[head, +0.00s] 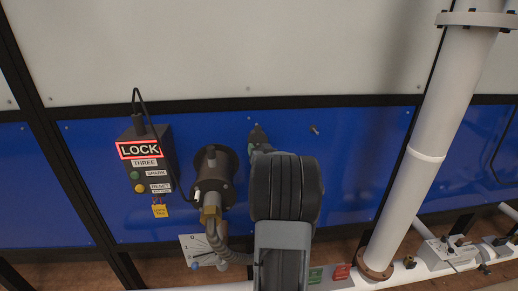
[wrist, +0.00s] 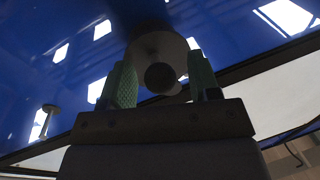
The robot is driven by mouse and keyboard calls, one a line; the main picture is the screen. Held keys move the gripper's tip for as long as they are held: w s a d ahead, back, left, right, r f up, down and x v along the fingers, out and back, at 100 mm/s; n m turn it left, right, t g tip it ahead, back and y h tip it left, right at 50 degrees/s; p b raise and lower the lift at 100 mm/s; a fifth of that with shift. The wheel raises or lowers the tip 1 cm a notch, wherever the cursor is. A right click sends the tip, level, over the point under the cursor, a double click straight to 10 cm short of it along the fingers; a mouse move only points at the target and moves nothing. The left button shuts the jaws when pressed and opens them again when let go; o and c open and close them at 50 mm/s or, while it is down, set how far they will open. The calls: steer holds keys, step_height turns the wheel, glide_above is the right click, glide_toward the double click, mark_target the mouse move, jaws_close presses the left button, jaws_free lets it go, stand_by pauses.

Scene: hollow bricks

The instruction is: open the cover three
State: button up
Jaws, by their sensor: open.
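In the head view a black control box (head: 157,193) on the blue panel reads LOCK, lit with a red border, and THREE below it. A dark round housing (head: 225,162) with a brass fitting and hose sits right of it. My gripper (head: 260,138) is at the panel just right of that housing, largely hidden behind my arm. In the wrist view its green-padded fingers are open on both sides of a dark round knob (wrist: 163,77) in front of a round disc (wrist: 158,46). I cannot tell whether they touch it, or whether this disc is the cover.
A small peg (head: 314,129) sticks out of the panel to the right. A white pipe (head: 412,160) stands farther right. A marked dial plate (head: 187,244) is below the housing. Green (head: 315,275) and red (head: 341,271) tags lie low near my arm. Blue panel between peg and pipe is clear.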

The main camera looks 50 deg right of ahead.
steer(key=shift+w, duration=0.1)
steer(key=shift+c, duration=0.2)
jaws_close()
stand_by(0.4)
